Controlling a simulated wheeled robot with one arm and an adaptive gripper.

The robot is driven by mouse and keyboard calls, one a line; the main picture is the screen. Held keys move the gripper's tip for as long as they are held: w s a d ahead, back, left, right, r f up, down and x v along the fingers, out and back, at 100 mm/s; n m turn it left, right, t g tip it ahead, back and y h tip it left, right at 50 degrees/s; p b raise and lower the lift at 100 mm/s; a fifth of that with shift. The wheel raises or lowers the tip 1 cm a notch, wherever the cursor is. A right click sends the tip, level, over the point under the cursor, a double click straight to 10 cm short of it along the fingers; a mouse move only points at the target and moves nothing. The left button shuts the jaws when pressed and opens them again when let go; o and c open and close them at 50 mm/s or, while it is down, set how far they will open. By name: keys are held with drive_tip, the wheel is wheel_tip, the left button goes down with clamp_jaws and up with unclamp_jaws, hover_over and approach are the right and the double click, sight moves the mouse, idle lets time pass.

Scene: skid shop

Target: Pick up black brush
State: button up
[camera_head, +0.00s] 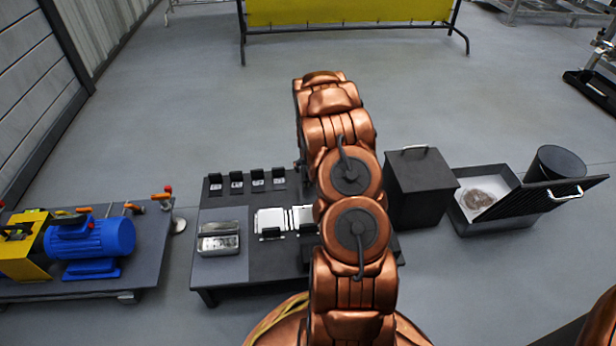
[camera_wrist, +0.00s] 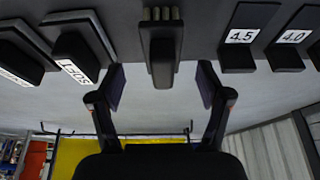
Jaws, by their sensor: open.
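In the wrist view, a dark upright piece with a short row of tan stubs at its top edge, likely the black brush (camera_wrist: 162,52), sits on the dark table top. My gripper (camera_wrist: 161,82) is open, with one finger to each side of this piece and clear room between. I cannot tell whether the fingers are level with it. Nothing is held. In the head view my copper arm hides this part of the table, and neither the brush nor my gripper can be made out.
The low dark table (camera_head: 262,265) carries labelled black blocks (camera_head: 257,180), white plates (camera_head: 270,220) and a metal tray (camera_head: 219,238). In the wrist view, numbered blocks (camera_wrist: 240,45) flank the brush on the right. A black box (camera_head: 418,190) stands right of my arm.

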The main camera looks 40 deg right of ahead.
drive_tip(key=shift+w+d+f+b, duration=0.35)
drive_tip(key=shift+f+b, duration=0.1)
drive_tip(key=shift+f, duration=0.1)
drive_tip(key=shift+w+d+f+b, duration=0.2)
drive_tip(key=shift+w+f+b, duration=0.2)
drive_tip(key=shift+f, duration=0.15)
drive_tip(key=shift+b+x, duration=0.7)
drive_tip(key=shift+x, duration=0.7)
drive_tip(key=shift+w, duration=0.1)
drive_tip(key=shift+r, duration=0.1)
drive_tip(key=c, duration=1.3)
